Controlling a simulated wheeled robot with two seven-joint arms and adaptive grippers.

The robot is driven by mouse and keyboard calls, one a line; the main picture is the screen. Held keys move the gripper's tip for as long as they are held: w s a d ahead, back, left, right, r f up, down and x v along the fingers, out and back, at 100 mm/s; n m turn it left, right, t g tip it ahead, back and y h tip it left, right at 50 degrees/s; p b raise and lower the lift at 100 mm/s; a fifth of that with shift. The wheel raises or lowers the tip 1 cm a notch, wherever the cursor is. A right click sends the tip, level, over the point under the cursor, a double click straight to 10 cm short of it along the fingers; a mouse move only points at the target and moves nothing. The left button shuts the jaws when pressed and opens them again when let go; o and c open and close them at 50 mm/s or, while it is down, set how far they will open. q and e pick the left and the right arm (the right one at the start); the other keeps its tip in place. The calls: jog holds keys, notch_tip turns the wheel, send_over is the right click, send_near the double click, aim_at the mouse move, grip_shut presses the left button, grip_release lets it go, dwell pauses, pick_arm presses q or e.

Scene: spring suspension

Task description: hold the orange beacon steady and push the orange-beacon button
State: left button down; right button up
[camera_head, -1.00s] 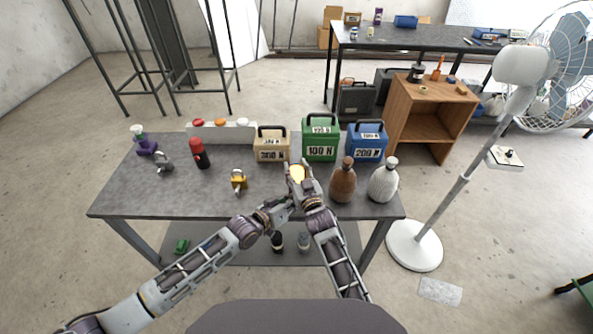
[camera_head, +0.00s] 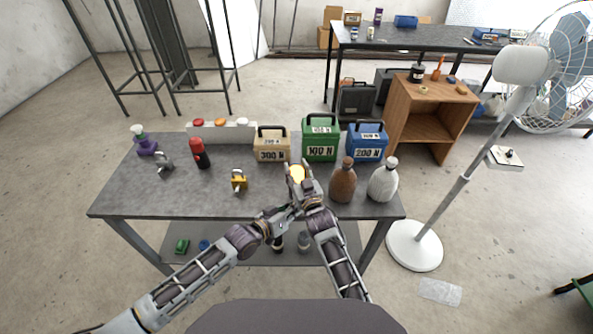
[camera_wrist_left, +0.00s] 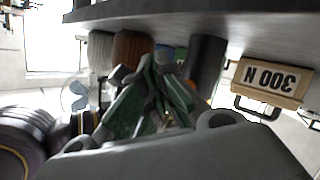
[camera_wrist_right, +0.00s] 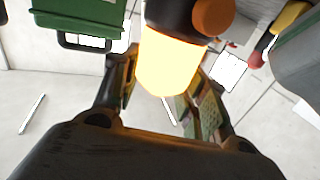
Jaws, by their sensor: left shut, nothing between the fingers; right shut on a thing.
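The orange beacon (camera_head: 297,173) shows as a glowing yellow-orange cap above the table's front part. My right gripper (camera_head: 302,188) is shut on it and holds it. In the right wrist view the beacon (camera_wrist_right: 168,65) has a bright yellow body, a dark base and a round orange part (camera_wrist_right: 213,15), likely the button, facing the camera. My left gripper (camera_head: 290,207) is shut and empty, just below and left of the beacon in the head view. Its closed fingers show in the left wrist view (camera_wrist_left: 160,70). Whether it touches the beacon cannot be told.
On the table (camera_head: 120,195) stand tan (camera_head: 271,146), green (camera_head: 320,140) and blue (camera_head: 367,143) weight cases behind the beacon. A brown bottle (camera_head: 343,182) and a white bottle (camera_head: 383,181) stand close on the right.

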pick_arm(q)
jog(key=shift+s, duration=1.7)
pick_arm(e)
jog(key=o, duration=1.2)
jog(key=shift+s+d, duration=0.1)
jog(key=shift+s, duration=0.1)
jog(key=shift+v, duration=5.8)
